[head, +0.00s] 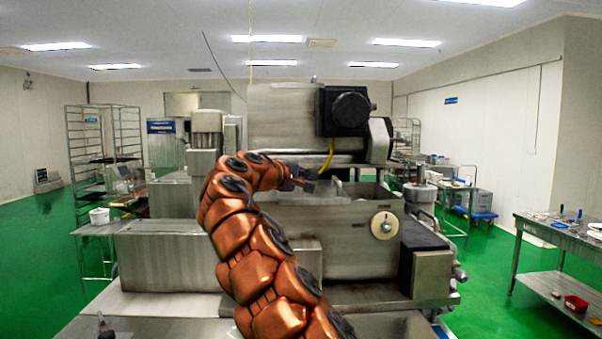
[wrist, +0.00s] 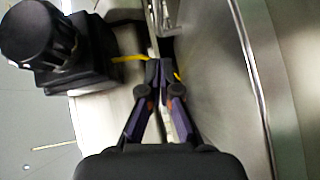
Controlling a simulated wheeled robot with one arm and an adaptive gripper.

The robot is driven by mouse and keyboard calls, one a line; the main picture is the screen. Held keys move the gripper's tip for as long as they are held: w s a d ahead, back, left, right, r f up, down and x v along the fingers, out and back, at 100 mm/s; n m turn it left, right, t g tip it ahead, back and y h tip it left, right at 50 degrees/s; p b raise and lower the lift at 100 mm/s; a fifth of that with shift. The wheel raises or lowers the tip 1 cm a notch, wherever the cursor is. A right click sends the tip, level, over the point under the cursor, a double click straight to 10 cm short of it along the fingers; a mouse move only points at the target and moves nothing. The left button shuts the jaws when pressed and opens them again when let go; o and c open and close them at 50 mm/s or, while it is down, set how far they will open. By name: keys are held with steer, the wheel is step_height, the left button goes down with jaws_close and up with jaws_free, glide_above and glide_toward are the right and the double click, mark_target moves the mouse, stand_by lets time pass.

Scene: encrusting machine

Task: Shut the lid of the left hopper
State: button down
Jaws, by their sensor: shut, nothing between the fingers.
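The steel encrusting machine (head: 345,240) stands in front of me, with an open-topped hopper section (head: 365,192) in its middle. I cannot tell for sure which panel is the left hopper's lid; my arm hides part of that area. My gripper (head: 308,184) is over the left part of the open top, below the upper steel housing (head: 285,110). In the wrist view my gripper (wrist: 160,75) is shut and empty, its fingertips together. A broad steel panel (wrist: 215,80) lies close to the right of the fingers; contact is unclear.
A black motor knob (head: 350,107) juts from the upper housing; it also shows in the wrist view (wrist: 35,35). A yellow cable (head: 327,158) hangs near my gripper. Steel boxes (head: 165,245) stand at left. A work table (head: 560,235) is at far right, with green floor between.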

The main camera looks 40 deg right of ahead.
mark_target(334, 179)
steer(key=shift+s+d+f, duration=0.2)
steer(key=shift+s+d, duration=0.25)
steer(key=shift+d, duration=0.2)
steer(key=shift+s+d, duration=0.3)
steer(key=shift+s+d+f, duration=0.2)
steer(key=shift+s+d, duration=0.2)
steer(key=shift+d, duration=0.25)
steer(key=shift+s+d, duration=0.1)
steer(key=shift+s+d+f, duration=0.1)
steer(key=shift+s+d, duration=0.15)
steer(key=shift+d, duration=0.05)
steer(key=s+d, duration=0.8)
steer(key=d, duration=0.3)
steer(key=shift+s+d+b, duration=0.15)
steer(key=shift+s+b, duration=0.2)
steer(key=shift+b, duration=0.05)
